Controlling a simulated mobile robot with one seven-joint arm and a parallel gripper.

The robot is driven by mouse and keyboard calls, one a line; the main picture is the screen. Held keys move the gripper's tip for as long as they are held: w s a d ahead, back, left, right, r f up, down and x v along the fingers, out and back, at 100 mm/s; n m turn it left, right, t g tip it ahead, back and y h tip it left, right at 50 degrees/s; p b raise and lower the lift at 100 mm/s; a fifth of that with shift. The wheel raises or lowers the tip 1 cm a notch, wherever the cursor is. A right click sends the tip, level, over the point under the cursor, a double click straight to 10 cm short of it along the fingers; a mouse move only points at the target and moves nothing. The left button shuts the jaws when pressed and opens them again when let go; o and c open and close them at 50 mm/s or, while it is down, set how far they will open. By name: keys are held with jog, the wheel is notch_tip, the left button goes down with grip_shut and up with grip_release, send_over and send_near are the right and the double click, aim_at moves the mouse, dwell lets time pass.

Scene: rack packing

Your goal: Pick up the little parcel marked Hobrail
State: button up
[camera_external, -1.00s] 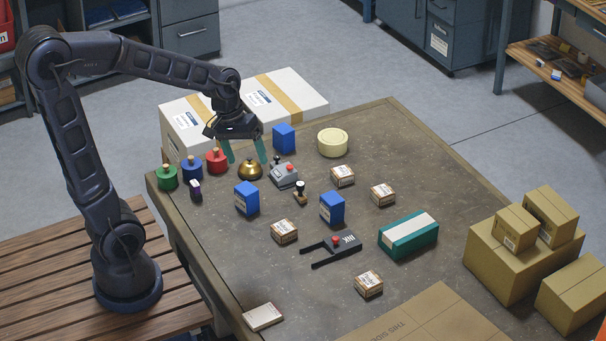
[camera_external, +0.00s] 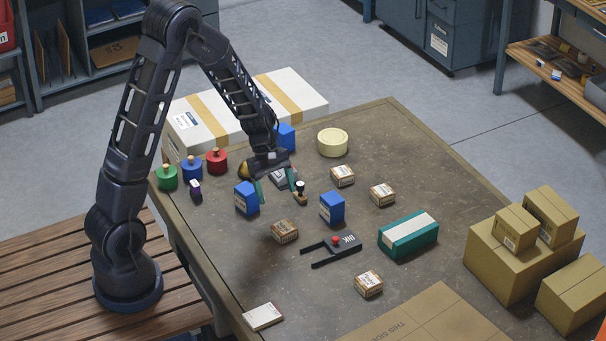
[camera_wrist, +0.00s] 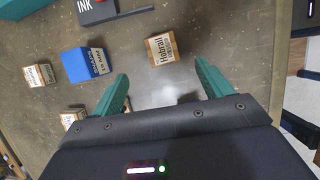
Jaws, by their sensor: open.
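The little parcel marked Hobrail (camera_wrist: 162,48) is a small brown box with a white printed label. In the wrist view it lies beyond my fingertips, roughly in line with the gap between them. By the layout around it, it is the parcel (camera_external: 285,232) below the blue boxes in the external view. My gripper (camera_external: 277,190) is open and empty, its teal fingers pointing down above the table behind the parcel. The open fingers also show in the wrist view (camera_wrist: 161,77). Nothing is between them, and the parcel is apart from them.
A blue box (camera_external: 332,207) stands right of the parcel and another blue box (camera_external: 246,198) to its upper left. A black INK holder (camera_external: 335,248) lies to its lower right. Similar parcels (camera_external: 342,176) lie around.

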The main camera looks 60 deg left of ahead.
aim_at(284, 227)
jog(key=shift+n, duration=0.4)
jog(key=x, duration=0.3)
jog(key=a+x, duration=0.1)
jog(key=x, duration=0.3)
jog(key=shift+w+f, duration=0.1)
jog(key=shift+f, duration=0.3)
jog(key=shift+d+x, duration=0.2)
jog(key=shift+x, duration=2.25)
jog(key=shift+s, duration=0.2)
jog(key=c, duration=1.1)
jog(key=shift+r, duration=0.15)
